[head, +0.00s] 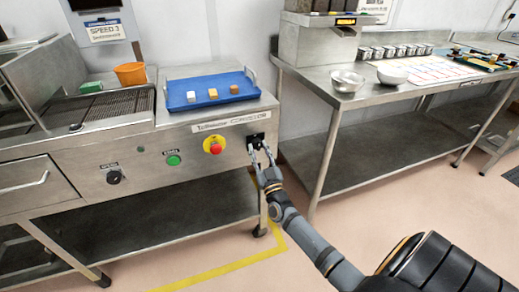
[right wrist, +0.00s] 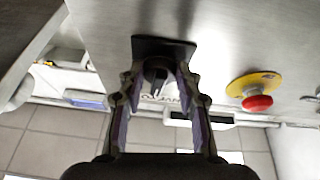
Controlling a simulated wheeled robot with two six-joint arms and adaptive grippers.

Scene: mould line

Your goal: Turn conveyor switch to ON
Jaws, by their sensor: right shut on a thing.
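The conveyor switch (head: 256,138) is a dark knob on a black square plate at the right end of the machine's steel front panel. In the right wrist view the switch knob (right wrist: 157,68) sits between the fingers, below its black plate (right wrist: 160,46). My right gripper (head: 263,151) reaches it from the lower right and is shut on the knob; the fingers also show in the right wrist view (right wrist: 158,82). The knob's exact setting and its markings cannot be read. My left gripper is in neither view.
A red emergency button (head: 215,147) on a yellow disc sits just left of the switch. A green button (head: 173,160) and a black dial (head: 114,177) are further left. A blue tray (head: 183,105) lies above. A steel table (head: 320,75) stands at right.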

